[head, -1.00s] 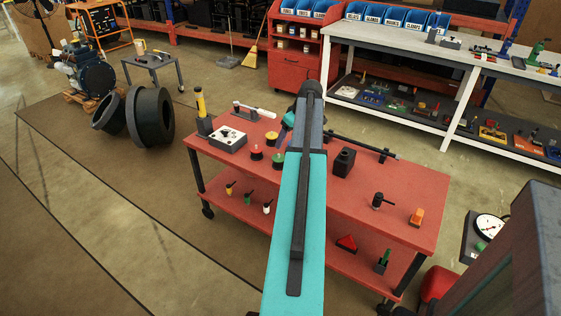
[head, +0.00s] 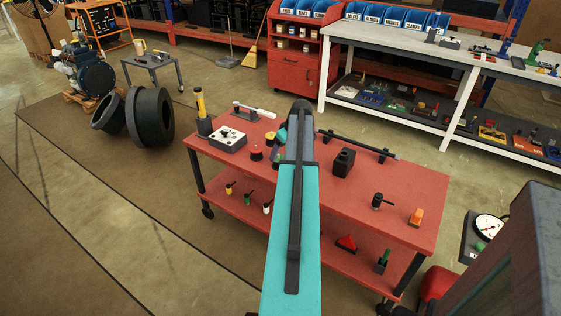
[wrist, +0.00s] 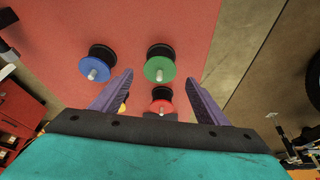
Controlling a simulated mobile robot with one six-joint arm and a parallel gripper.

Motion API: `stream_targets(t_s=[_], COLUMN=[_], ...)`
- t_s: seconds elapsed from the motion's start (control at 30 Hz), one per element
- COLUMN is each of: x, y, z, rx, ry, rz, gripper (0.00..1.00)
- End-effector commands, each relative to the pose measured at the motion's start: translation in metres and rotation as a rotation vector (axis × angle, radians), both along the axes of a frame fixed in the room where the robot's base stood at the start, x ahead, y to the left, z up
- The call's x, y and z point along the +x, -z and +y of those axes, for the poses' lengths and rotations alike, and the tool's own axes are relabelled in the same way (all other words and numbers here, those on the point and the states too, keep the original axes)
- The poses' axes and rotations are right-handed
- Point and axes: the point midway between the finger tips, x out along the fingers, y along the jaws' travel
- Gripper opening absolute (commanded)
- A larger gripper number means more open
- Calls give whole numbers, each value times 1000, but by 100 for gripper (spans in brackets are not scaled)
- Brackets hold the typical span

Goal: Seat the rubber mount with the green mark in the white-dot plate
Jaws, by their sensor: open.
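In the wrist view, the rubber mount with the green mark (wrist: 160,68) stands on the red table top, a black body with a green disc and a pale stud. My gripper (wrist: 159,78) is open and empty, its two purple fingers apart on either side of this mount in the picture. I cannot tell the height left between them. In the head view, my arm hides the gripper and part of the mounts. A pale plate with dark holes (head: 228,139) lies at the table's left end; its dot cannot be made out.
A blue-marked mount (wrist: 94,67) stands left of the green one, and a red-marked mount (wrist: 161,101) stands close below it. A yellow one (wrist: 124,106) is partly hidden by the left finger. A black block (head: 343,162) stands on the red table (head: 400,190), right of my arm.

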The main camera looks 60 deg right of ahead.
Motion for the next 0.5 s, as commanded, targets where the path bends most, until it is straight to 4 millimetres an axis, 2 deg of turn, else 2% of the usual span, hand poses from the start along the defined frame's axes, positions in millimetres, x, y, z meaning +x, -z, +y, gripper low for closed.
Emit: stream_targets(t_s=[0.3,0.5], x=[1,4], y=[1,12], z=[0,-1], rx=[0,1], ry=[0,0], rz=[0,0], gripper=[68,68])
